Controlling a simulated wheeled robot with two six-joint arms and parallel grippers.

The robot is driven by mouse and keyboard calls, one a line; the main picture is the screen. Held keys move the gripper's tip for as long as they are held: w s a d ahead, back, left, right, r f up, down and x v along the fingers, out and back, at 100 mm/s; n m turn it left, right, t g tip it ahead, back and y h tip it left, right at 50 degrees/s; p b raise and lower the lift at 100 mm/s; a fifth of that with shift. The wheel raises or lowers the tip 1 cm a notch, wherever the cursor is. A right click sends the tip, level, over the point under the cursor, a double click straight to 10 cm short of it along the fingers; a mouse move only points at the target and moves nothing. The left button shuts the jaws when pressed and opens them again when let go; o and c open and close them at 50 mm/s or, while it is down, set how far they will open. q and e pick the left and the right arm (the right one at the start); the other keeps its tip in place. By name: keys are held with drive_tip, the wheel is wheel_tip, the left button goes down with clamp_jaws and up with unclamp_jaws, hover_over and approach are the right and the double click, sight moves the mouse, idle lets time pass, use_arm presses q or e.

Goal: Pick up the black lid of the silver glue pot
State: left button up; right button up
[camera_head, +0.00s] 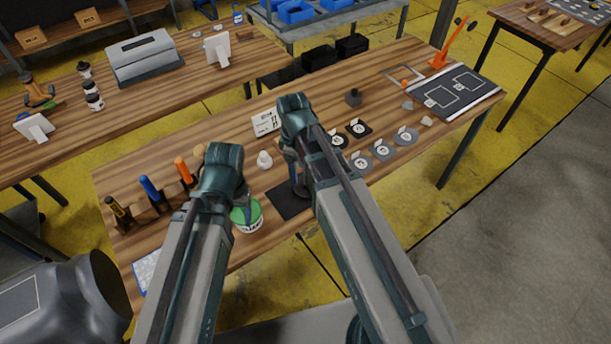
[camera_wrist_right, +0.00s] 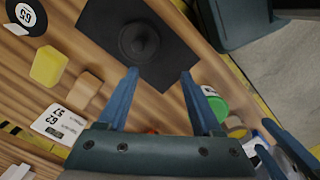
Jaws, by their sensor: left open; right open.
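A round black lid with a knob in its middle (camera_wrist_right: 140,42) shows from above in the right wrist view, over a flat black mat (camera_wrist_right: 108,22). No silver pot wall shows, so I cannot tell what lies under the lid. The mat also shows in the head view (camera_head: 288,206). My right gripper (camera_wrist_right: 160,76) is open and empty, its fingertips pointing toward the lid's near side, with the lid not between them. In the head view my right gripper (camera_head: 299,184) is over the mat, partly hidden by its arm. My left gripper (camera_head: 246,203) is open beside a green-topped can (camera_head: 247,221).
Several tools with coloured handles (camera_head: 150,190) stand at the left of the bench. A white knobbed object (camera_head: 264,160) and a white card (camera_head: 265,122) lie behind the mat. Several round discs (camera_head: 382,150) lie to the right. Yellow (camera_wrist_right: 48,67) and tan (camera_wrist_right: 85,90) blocks show in the wrist view.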

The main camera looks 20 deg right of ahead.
drive_tip(key=w+d+r+n+p, duration=0.2)
drive_tip(key=w+d+r+n, duration=0.1)
drive_tip(key=w+d, duration=0.1)
wheel_tip(320, 180, down, 9)
drive_tip(key=b, duration=0.9)
drive_tip(key=shift+s, duration=0.15)
use_arm(q)
wheel_tip(320, 180, down, 6)
drive_tip(key=shift+r, duration=0.1)
wheel_tip(320, 180, down, 5)
drive_tip(key=b, duration=0.5)
drive_tip(key=shift+f, duration=0.2)
use_arm(e)
drive_tip(key=f, duration=0.5)
drive_tip(key=shift+s+a+f, duration=0.1)
drive_tip(key=shift+s+a, duration=0.15)
drive_tip(key=shift+s, duration=0.1)
use_arm(q)
drive_tip(key=shift+r, duration=0.1)
use_arm(e)
clamp_jaws()
